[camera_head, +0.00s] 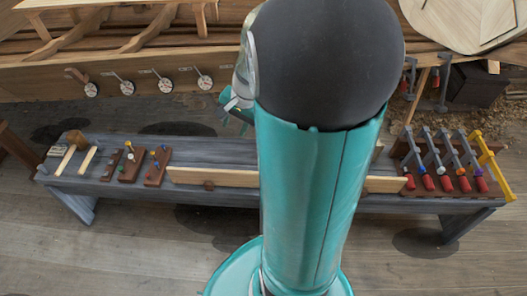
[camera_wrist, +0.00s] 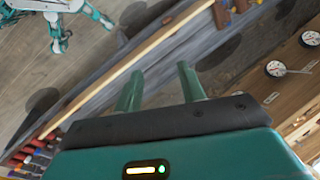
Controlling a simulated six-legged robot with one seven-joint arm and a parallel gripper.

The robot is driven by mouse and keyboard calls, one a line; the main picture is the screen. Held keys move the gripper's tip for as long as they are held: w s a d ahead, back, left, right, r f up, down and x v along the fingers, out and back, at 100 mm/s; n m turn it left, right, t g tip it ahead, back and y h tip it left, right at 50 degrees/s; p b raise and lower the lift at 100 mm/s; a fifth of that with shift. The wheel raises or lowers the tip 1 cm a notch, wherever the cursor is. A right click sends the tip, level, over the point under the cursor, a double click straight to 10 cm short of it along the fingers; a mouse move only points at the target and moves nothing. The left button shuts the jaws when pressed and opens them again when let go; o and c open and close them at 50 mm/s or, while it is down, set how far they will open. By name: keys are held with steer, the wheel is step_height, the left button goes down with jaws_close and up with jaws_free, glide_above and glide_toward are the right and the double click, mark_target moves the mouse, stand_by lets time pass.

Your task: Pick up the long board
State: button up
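The long board (camera_head: 215,177) is a pale, narrow plank lying along the near edge of a grey bench. My arm hides its middle in the head view, and its right part shows beyond the arm. In the wrist view the long board (camera_wrist: 98,92) runs diagonally from lower left to upper right, just past the left fingertip. My gripper (camera_wrist: 160,69) has two green fingers spread apart with nothing between them. It appears above the bench, apart from the board. In the head view my arm hides most of the gripper.
The grey bench (camera_head: 225,151) holds mallets (camera_head: 76,155) and small tool racks (camera_head: 132,164) at left. A rack of red-handled clamps (camera_head: 447,183) stands at right. A wooden hull (camera_head: 140,78) with several round dials lies behind. Plank floor in front is clear.

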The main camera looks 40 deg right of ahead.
steer(key=s+d+f+m, duration=0.2)
steer(key=d+f+m, duration=0.4)
steer(key=d+f, duration=0.5)
steer(key=s+d+f+m, duration=0.2)
steer(key=s+f, duration=0.1)
steer(key=f, duration=0.2)
steer(key=s+d+f+m+y, duration=0.1)
steer(key=s+d+f+m, duration=0.2)
steer(key=f, duration=0.2)
steer(key=s+d+f+m, duration=0.3)
steer(key=f, duration=0.2)
steer(key=shift+s+d+f, duration=0.1)
steer(key=shift+s+d, duration=0.05)
steer(key=shift+d, duration=0.1)
steer(key=shift+s+f, duration=0.1)
steer(key=shift+f, duration=0.3)
steer(key=x, duration=0.8)
steer(key=shift+w+a, duration=0.15)
steer(key=shift+w, duration=0.05)
steer(key=x, duration=0.5)
steer(key=shift+w, duration=0.35)
steer(key=shift+r, duration=0.1)
jaws_close()
